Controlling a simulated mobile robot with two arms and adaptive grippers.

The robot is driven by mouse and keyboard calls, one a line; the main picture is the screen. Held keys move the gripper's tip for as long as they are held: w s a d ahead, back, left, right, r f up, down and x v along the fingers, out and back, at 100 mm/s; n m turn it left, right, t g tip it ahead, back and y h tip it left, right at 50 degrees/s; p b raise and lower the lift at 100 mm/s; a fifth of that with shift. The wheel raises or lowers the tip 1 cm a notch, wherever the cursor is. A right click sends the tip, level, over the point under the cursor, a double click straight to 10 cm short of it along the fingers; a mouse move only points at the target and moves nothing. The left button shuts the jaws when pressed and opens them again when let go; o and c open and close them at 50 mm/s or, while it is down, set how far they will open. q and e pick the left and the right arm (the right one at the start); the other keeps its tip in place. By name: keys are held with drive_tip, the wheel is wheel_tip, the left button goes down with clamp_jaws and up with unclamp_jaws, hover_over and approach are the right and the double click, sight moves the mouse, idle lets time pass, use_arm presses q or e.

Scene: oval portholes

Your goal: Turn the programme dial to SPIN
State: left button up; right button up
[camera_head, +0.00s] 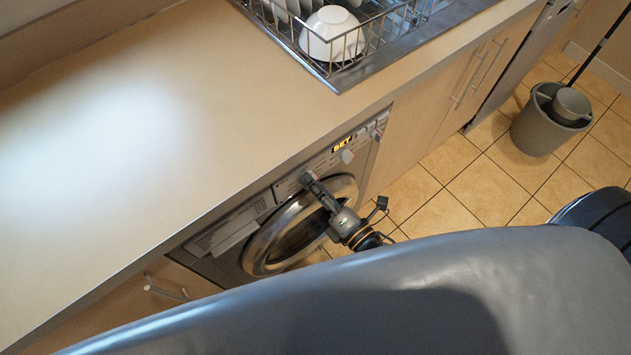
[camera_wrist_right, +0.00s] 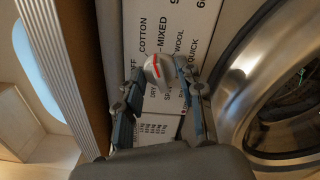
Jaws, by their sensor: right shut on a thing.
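The programme dial (camera_wrist_right: 158,70) is a round pale knob with a red pointer line, on the washing machine's white label panel. In the right wrist view, COTTON, MIXED, WOOL and QUICK are legible around it; the labels below it are partly hidden by my fingers. My right gripper (camera_wrist_right: 157,78) is shut on the dial, one finger on each side. In the head view my right gripper (camera_head: 308,179) is at the front panel of the washing machine (camera_head: 250,218), covering most of the dial. My left gripper is not in view.
The round door (camera_head: 262,251) is just below my right gripper. A lit display (camera_head: 343,145) reads SET, with a small knob (camera_head: 347,156) by it. The countertop (camera_head: 150,130) overhangs the panel. A dish rack (camera_head: 345,62) with a bowl sits on top; a bucket (camera_head: 540,125) stands on the floor.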

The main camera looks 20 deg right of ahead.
drive_tip(key=m+p, duration=0.3)
drive_tip(key=m, duration=0.6)
drive_tip(key=m+p, duration=0.1)
drive_tip(key=m, duration=0.3)
drive_tip(key=shift+m+p, duration=0.35)
drive_tip(key=shift+m, duration=0.05)
drive_tip(key=m+p, duration=0.1)
drive_tip(key=m, duration=0.3)
drive_tip(key=shift+m, duration=0.3)
drive_tip(key=m, duration=0.3)
drive_tip(key=shift+f+m, duration=0.1)
drive_tip(key=shift+m, duration=0.2)
drive_tip(key=m, duration=0.4)
drive_tip(key=shift+a+p, duration=0.1)
drive_tip(key=shift+p, duration=0.2)
drive_tip(key=m, duration=0.4)
drive_tip(key=shift+m+b, duration=0.45)
drive_tip(key=shift+m, duration=1.85)
